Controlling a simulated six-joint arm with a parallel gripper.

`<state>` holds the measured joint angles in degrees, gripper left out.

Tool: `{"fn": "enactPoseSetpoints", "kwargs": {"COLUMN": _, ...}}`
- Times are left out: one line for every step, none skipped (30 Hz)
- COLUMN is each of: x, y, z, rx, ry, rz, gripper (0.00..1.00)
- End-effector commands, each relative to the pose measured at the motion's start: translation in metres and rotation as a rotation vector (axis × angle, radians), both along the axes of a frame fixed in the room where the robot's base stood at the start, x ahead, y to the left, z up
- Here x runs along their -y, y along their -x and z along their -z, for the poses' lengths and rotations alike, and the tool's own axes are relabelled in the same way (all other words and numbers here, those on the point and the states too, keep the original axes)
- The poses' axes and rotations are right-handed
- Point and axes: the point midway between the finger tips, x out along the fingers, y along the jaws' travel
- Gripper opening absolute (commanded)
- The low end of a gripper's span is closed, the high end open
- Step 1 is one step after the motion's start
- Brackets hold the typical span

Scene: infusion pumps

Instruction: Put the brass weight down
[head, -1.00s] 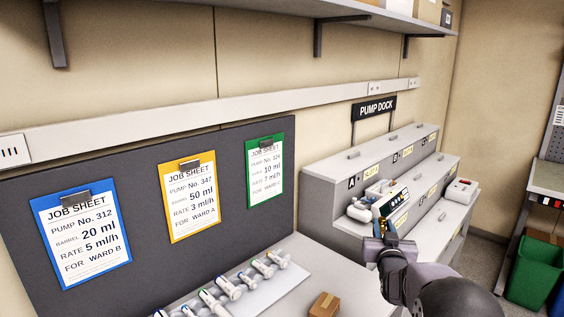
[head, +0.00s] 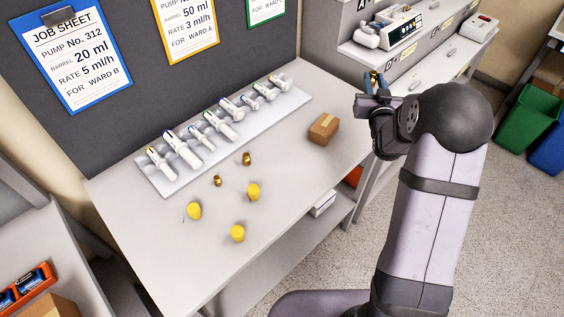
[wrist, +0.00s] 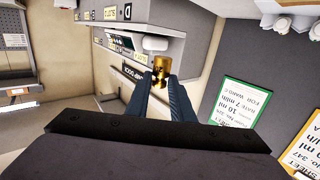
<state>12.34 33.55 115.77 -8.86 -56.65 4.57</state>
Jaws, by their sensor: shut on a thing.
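My gripper (head: 375,83) is shut on a brass weight, held up in the air near the front of the pump dock (head: 375,55). The brass weight (wrist: 161,66) shows between the fingertips in the wrist view. In the head view it is small and mostly covered by the fingers. Two other small brass pieces stand on the grey bench: one brass piece (head: 247,158) and a smaller one (head: 217,180). The bench top (head: 140,235) lies to the left of and below my gripper.
Several syringes lie in a white rack (head: 155,183) at the back of the bench. Three yellow round pieces, one here (head: 238,233), sit toward the front. A cardboard box (head: 323,129) stands at the right end. The bench's front left is bare. Job sheets hang behind.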

Motion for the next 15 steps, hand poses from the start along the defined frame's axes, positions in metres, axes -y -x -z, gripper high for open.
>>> {"fn": "enactPoseSetpoints", "kwargs": {"x": -0.013, "y": 0.012, "z": 0.019, "rx": -0.007, "ry": -0.002, "rz": -0.045, "gripper": 0.00}}
{"fn": "enactPoseSetpoints", "kwargs": {"x": -0.022, "y": 0.020, "z": 0.027, "rx": -0.006, "ry": -0.002, "rz": -0.078, "gripper": 0.00}}
{"fn": "enactPoseSetpoints", "kwargs": {"x": -0.034, "y": 0.030, "z": 0.036, "rx": -0.006, "ry": -0.003, "rz": -0.124, "gripper": 0.00}}
{"fn": "enactPoseSetpoints", "kwargs": {"x": -0.045, "y": 0.038, "z": 0.043, "rx": -0.006, "ry": -0.003, "rz": -0.161, "gripper": 0.00}}
{"fn": "enactPoseSetpoints", "kwargs": {"x": -0.055, "y": 0.046, "z": 0.048, "rx": -0.006, "ry": -0.003, "rz": -0.199, "gripper": 0.00}}
{"fn": "enactPoseSetpoints", "kwargs": {"x": -0.069, "y": 0.057, "z": 0.055, "rx": -0.004, "ry": -0.004, "rz": -0.249, "gripper": 0.00}}
{"fn": "enactPoseSetpoints", "kwargs": {"x": -0.080, "y": 0.065, "z": 0.058, "rx": -0.003, "ry": -0.003, "rz": -0.288, "gripper": 0.00}}
{"fn": "enactPoseSetpoints", "kwargs": {"x": -0.091, "y": 0.074, "z": 0.061, "rx": -0.002, "ry": -0.004, "rz": -0.326, "gripper": 0.00}}
{"fn": "enactPoseSetpoints", "kwargs": {"x": -0.104, "y": 0.084, "z": 0.064, "rx": -0.001, "ry": -0.005, "rz": -0.375, "gripper": 0.00}}
{"fn": "enactPoseSetpoints", "kwargs": {"x": -0.114, "y": 0.093, "z": 0.066, "rx": -0.001, "ry": -0.006, "rz": -0.411, "gripper": 0.00}}
{"fn": "enactPoseSetpoints", "kwargs": {"x": -0.124, "y": 0.100, "z": 0.067, "rx": 0.000, "ry": -0.005, "rz": -0.447, "gripper": 0.00}}
{"fn": "enactPoseSetpoints", "kwargs": {"x": -0.137, "y": 0.111, "z": 0.067, "rx": 0.001, "ry": -0.005, "rz": -0.493, "gripper": 0.00}}
{"fn": "enactPoseSetpoints", "kwargs": {"x": -0.146, "y": 0.118, "z": 0.066, "rx": 0.003, "ry": -0.003, "rz": -0.527, "gripper": 0.00}}
{"fn": "enactPoseSetpoints", "kwargs": {"x": -0.154, "y": 0.125, "z": 0.065, "rx": 0.005, "ry": -0.003, "rz": -0.558, "gripper": 0.00}}
{"fn": "enactPoseSetpoints", "kwargs": {"x": -0.165, "y": 0.133, "z": 0.062, "rx": 0.006, "ry": -0.001, "rz": -0.598, "gripper": 0.00}}
